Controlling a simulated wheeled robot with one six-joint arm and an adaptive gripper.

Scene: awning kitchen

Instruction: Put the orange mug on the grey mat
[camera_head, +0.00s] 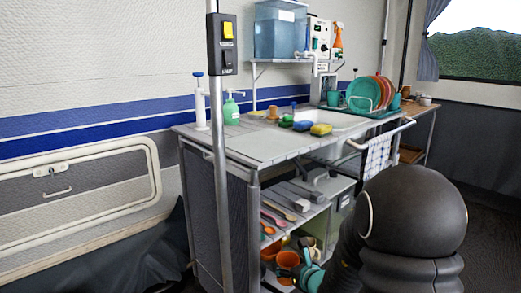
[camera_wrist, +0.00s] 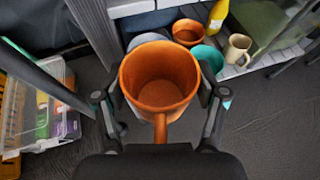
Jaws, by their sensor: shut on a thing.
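The orange mug (camera_wrist: 160,82) is held upright between the two fingers of my gripper (camera_wrist: 161,97) in the wrist view. Its open, empty top faces the camera and its handle points toward my wrist. In the head view, the mug (camera_head: 288,259) is low in front of the cart's bottom shelf, with my gripper (camera_head: 305,273) at it, partly hidden by my arm. I cannot pick out the grey mat with certainty; the cart's counter (camera_head: 240,150) has a light grey top.
The shelf holds another orange-brown mug (camera_wrist: 187,32), a teal mug (camera_wrist: 209,58), a cream mug (camera_wrist: 237,48) and a yellow bottle (camera_wrist: 218,16). A clear bin (camera_wrist: 50,110) stands at left on the dark floor. A metal pole (camera_head: 219,150) rises before the counter; sponges (camera_head: 321,129) lie near the sink.

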